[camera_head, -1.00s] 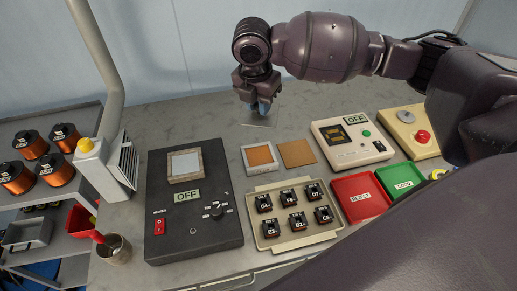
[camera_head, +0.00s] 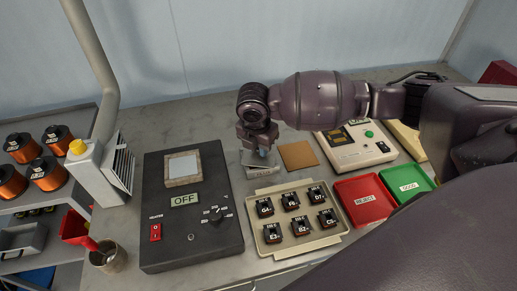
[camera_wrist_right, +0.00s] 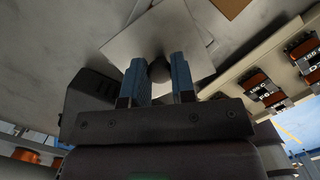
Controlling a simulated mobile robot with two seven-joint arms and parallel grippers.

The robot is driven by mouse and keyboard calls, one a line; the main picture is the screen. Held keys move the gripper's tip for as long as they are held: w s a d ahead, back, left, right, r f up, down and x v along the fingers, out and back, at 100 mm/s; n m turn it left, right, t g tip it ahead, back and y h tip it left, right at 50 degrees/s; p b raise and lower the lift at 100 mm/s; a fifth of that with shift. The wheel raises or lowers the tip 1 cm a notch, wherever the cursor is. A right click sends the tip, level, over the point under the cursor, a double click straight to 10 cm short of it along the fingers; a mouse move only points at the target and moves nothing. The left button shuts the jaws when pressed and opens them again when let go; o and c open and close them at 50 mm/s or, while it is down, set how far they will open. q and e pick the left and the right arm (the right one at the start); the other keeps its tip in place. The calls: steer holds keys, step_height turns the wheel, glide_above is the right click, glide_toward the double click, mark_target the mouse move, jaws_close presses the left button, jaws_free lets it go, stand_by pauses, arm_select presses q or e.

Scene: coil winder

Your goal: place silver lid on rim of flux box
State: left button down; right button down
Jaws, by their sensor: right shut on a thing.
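My right gripper (camera_head: 263,155) is over the small flux box (camera_head: 264,174), its fingers pointing down. In the right wrist view its two blue fingertips (camera_wrist_right: 160,76) are shut on the dark round knob of the flat silver lid (camera_wrist_right: 140,45). The lid lies over the box and hides its orange inside. A pale edge shows beyond the lid and looks turned relative to it. I cannot tell whether the lid touches the rim. My left gripper is not in view.
A brown square pad (camera_head: 298,155) lies just right of the box. A tray (camera_head: 262,248) of several labelled parts stands in front. The black heater unit (camera_head: 165,225) is to the left. Red (camera_head: 350,190) and green (camera_head: 420,178) bins and a white OFF device (camera_head: 365,157) are to the right.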

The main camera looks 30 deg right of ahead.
mark_target(256, 157)
steer(key=shift+f, duration=0.5)
steer(key=c, duration=0.9)
jaws_free()
steer(key=shift+f, duration=0.15)
steer(key=shift+c, duration=0.2)
arm_select(q)
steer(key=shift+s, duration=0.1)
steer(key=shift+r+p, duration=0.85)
steer(key=shift+p, duration=0.15)
arm_select(e)
step_height(256, 157, up, 12)
steer(key=a, duration=0.1)
steer(key=shift+s+a, duration=0.3)
steer(key=shift+s, duration=0.15)
